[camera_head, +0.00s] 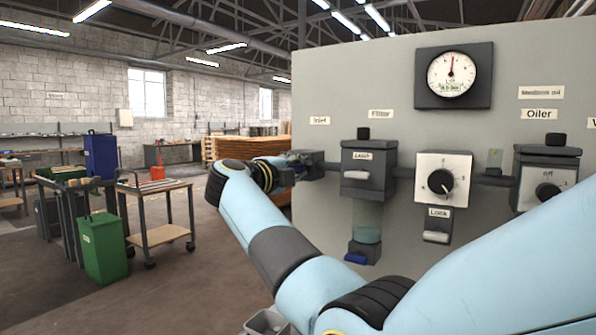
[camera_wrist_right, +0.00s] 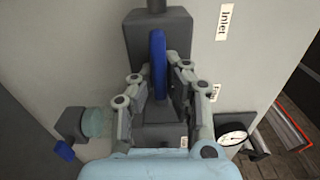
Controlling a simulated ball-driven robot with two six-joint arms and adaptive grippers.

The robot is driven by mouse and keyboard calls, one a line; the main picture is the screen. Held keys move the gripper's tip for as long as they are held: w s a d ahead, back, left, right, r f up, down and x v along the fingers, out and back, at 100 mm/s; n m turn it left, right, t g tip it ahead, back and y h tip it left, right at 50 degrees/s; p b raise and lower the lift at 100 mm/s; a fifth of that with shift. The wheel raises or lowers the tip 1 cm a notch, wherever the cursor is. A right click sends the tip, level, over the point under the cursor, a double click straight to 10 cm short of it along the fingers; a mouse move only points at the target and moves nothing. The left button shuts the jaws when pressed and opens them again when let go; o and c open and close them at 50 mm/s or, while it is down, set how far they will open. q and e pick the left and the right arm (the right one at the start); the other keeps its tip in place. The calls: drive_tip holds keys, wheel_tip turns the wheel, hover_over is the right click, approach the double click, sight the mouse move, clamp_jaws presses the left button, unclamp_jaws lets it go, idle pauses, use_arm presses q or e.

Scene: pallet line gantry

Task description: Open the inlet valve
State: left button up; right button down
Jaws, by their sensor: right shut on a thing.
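The inlet valve (camera_head: 309,162) is a dark block on the grey panel below the "Inlet" label (camera_head: 320,120), at the panel's left edge. In the right wrist view its dark body (camera_wrist_right: 158,30) carries a blue lever handle (camera_wrist_right: 159,62). My right gripper (camera_head: 292,167) reaches the valve from the left in the head view, mostly hidden behind its own wrist. In the wrist view the right gripper (camera_wrist_right: 160,78) has its two fingers on either side of the blue handle, shut on it. The handle lies roughly in line with the valve body there. My left gripper is not in view.
Right of the valve on the grey panel (camera_head: 340,88) are a filter (camera_head: 368,172), a regulator knob (camera_head: 441,181), a gauge (camera_head: 452,75) and an oiler (camera_head: 545,185).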

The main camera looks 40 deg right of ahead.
drive_tip(key=shift+f, duration=0.15)
drive_tip(key=c, duration=1.3)
unclamp_jaws()
drive_tip(key=shift+c, duration=0.2)
drive_tip(key=v, duration=0.7)
drive_tip(key=shift+a, duration=0.35)
